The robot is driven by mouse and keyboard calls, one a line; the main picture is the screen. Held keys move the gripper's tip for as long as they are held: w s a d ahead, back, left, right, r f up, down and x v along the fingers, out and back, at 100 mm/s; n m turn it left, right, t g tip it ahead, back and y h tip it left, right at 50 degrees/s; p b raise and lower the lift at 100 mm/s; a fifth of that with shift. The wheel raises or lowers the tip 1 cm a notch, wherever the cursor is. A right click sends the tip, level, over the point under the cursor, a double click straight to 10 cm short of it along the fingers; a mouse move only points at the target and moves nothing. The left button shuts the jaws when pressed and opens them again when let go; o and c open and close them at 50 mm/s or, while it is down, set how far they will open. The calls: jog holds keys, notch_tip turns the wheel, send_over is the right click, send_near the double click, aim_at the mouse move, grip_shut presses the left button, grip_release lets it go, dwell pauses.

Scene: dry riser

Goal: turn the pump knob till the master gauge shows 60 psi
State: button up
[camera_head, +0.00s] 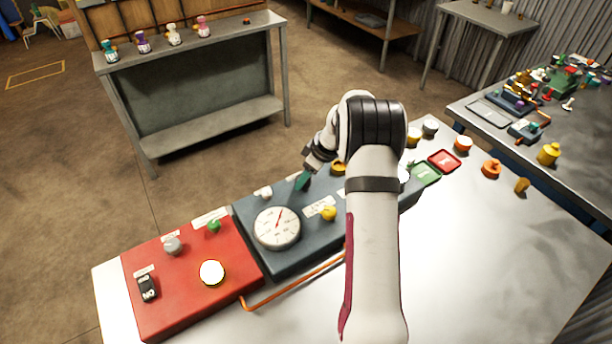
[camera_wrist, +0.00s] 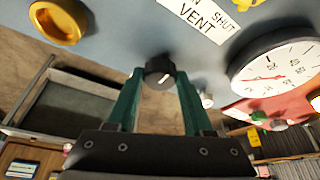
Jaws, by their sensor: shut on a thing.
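My gripper (camera_wrist: 160,78) is shut on a small black knob (camera_wrist: 159,70) with a white pointer line; its green fingers sit on either side of it. In the head view my gripper (camera_head: 302,182) is at the far edge of the blue-grey panel, and the knob is hidden there. A big round white gauge (camera_head: 277,228) with a red needle lies on the panel to the left of the gripper. It also shows at the right of the wrist view (camera_wrist: 277,70), partly cut off. Its numbers are too small to read surely.
A yellow vent knob (camera_head: 328,213) stands right of the gauge. A small white knob (camera_wrist: 207,100) is close to the gripper. A red box (camera_head: 190,275) with knobs joins the panel's left side. An orange pipe (camera_head: 295,282) runs along the front.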

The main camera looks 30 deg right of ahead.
grip_shut()
